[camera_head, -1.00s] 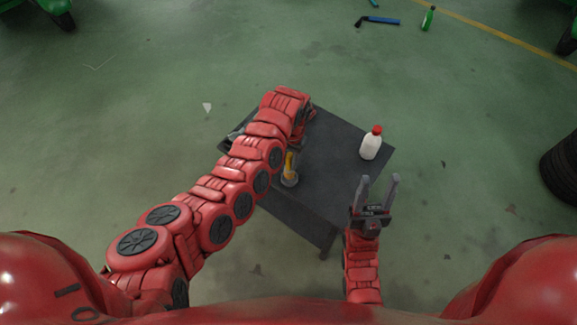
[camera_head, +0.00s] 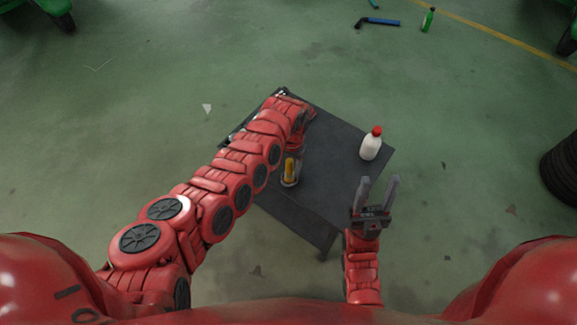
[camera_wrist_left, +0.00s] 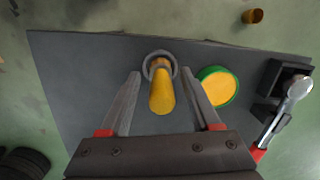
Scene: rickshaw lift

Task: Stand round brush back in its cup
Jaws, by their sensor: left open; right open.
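The round brush, seen as a yellow handle (camera_head: 289,168), stands in a small grey cup (camera_head: 290,183) on the dark table (camera_head: 325,165). In the left wrist view the handle (camera_wrist_left: 162,94) rises out of the cup's round rim (camera_wrist_left: 160,57) towards the camera; its lower end is hidden inside. My left gripper (camera_wrist_left: 161,80) is open, with one finger on each side of the handle and gaps visible. In the head view my left forearm covers most of that gripper. My right gripper (camera_head: 376,190) is open and empty over the table's near right edge.
A white bottle with red cap (camera_head: 371,144) stands on the table's right side. In the left wrist view a yellow disc with green rim (camera_wrist_left: 218,87) lies right of the cup, beside a black holder (camera_wrist_left: 281,88) with a silver-headed tool (camera_wrist_left: 297,90). A tyre (camera_head: 561,170) stands right.

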